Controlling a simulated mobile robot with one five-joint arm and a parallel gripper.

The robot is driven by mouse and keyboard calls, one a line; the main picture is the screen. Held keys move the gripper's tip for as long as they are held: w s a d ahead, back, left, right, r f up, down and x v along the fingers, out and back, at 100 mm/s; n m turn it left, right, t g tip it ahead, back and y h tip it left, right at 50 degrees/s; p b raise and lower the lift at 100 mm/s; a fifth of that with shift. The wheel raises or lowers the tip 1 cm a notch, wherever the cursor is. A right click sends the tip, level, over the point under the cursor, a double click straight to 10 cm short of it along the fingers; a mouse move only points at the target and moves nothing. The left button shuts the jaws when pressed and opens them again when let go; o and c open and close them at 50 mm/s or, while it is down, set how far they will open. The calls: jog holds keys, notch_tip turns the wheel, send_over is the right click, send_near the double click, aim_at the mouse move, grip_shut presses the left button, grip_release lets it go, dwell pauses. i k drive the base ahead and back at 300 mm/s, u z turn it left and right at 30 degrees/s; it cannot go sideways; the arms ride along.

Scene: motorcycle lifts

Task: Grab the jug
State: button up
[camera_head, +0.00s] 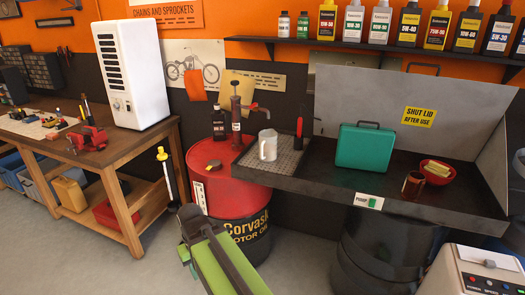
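The jug (267,146), pale grey-white with a handle on its left side, stands upright on the perforated left part of the dark parts-washer basin (350,188). My gripper (190,216) is at the end of my green arm, low in front of the red oil drum (228,185). It is below and to the left of the jug, well apart from it. Its fingers are small and dark here, so I cannot tell whether they are open or shut. I see nothing held in it.
A teal case (364,147), a red bowl (437,172) with yellow items and a brown can (413,184) stand in the basin. A hand pump (237,115) and dark bottle (219,125) are left of the jug. A wooden workbench (125,160) is at left.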

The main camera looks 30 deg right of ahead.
aim_at(268, 139)
jog(key=u, duration=0.55)
jog(key=i, duration=2)
jog(key=z, duration=0.5)
